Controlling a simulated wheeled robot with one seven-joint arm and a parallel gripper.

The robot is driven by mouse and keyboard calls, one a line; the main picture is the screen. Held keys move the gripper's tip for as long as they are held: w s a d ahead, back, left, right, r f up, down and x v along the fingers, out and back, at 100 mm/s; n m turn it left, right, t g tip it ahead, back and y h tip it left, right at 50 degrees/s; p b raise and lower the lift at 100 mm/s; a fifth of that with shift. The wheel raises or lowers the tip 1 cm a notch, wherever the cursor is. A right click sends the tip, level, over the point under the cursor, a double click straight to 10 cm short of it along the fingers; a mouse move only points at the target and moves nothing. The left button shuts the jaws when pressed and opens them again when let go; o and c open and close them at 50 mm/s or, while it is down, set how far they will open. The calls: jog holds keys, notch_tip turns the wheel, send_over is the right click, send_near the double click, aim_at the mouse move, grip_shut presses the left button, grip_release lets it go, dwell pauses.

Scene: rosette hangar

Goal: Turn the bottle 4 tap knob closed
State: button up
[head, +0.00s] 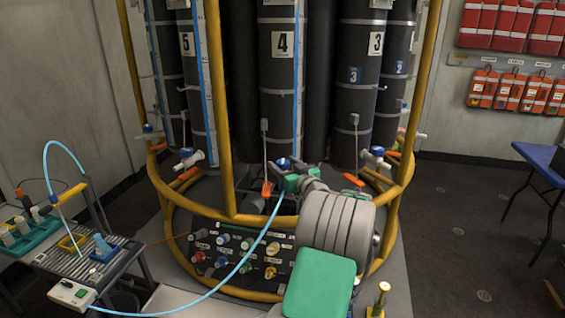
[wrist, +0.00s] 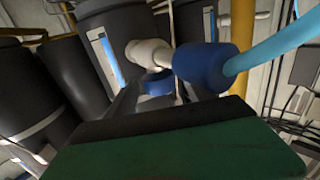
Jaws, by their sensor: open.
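Bottle 4 (head: 282,75) is a tall dark cylinder with a white number label, at the centre of the rack in the head view. Its tap, low on its front, shows a blue part (head: 283,163) just above my gripper (head: 287,178). In the wrist view the pale tap body (wrist: 148,52) has a small blue knob (wrist: 157,84) under it and a larger blue fitting (wrist: 205,66) with a light blue hose (wrist: 280,48). My fingers are open, one to each side of the small knob. I cannot tell whether they touch it. My green gripper housing hides what lies below.
A yellow tubular frame (head: 224,110) rings the bottles. The hose (head: 262,237) loops from the tap to a slatted stand (head: 85,258) at left. Taps of bottle 5 (head: 187,158) and bottle 3 (head: 375,157) flank it. A labelled valve panel (head: 235,252) sits below.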

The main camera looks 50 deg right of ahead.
jog(key=shift+w+d, duration=0.2)
jog(key=shift+w, duration=0.2)
grip_shut()
dwell(0.4)
